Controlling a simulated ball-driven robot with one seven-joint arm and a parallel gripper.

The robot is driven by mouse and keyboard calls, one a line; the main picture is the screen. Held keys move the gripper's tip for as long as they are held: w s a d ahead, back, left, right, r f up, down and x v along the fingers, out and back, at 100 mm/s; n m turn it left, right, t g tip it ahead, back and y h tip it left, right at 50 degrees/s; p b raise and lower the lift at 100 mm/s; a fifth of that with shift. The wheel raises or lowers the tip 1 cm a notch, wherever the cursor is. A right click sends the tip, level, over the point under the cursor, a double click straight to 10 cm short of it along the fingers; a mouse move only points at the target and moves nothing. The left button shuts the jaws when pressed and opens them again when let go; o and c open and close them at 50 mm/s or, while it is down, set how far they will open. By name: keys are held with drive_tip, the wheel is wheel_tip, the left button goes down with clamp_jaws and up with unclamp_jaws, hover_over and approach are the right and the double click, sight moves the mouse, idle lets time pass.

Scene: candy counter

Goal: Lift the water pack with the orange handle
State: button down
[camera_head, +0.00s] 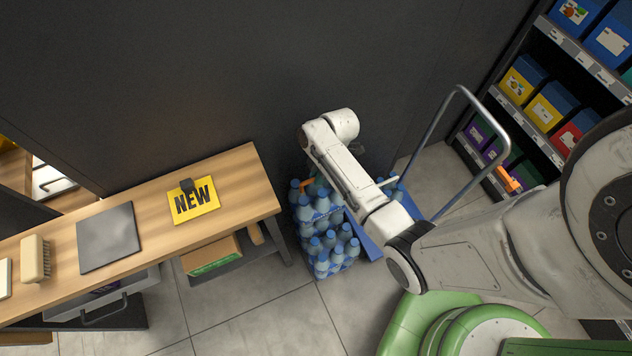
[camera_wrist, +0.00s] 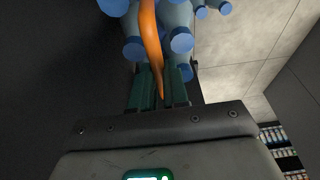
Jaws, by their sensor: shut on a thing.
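The water pack with the orange handle (camera_wrist: 150,35) is a cluster of clear blue bottles with blue caps. In the wrist view its orange strap runs down between the two green fingers of my gripper (camera_wrist: 159,80), which is shut on it. In the head view this pack (camera_head: 304,212) stands beside the table's right end, with a bit of orange strap at its top. My arm hides most of my gripper there. Whether the pack's base touches the floor is hidden.
Another bottle pack (camera_head: 332,254) stands close in front. A blue trolley (camera_head: 370,248) with a metal push bar (camera_head: 436,127) and more bottles is to the right. A wooden table (camera_head: 150,215) is on the left, shelves far right. Tiled floor in front is clear.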

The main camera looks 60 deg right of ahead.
drive_tip(key=shift+w+d+r, duration=0.1)
drive_tip(key=shift+w+r, duration=0.1)
drive_tip(key=shift+r+p, duration=3.5)
drive_tip(key=shift+p, duration=0.05)
drive_tip(key=shift+s, duration=0.15)
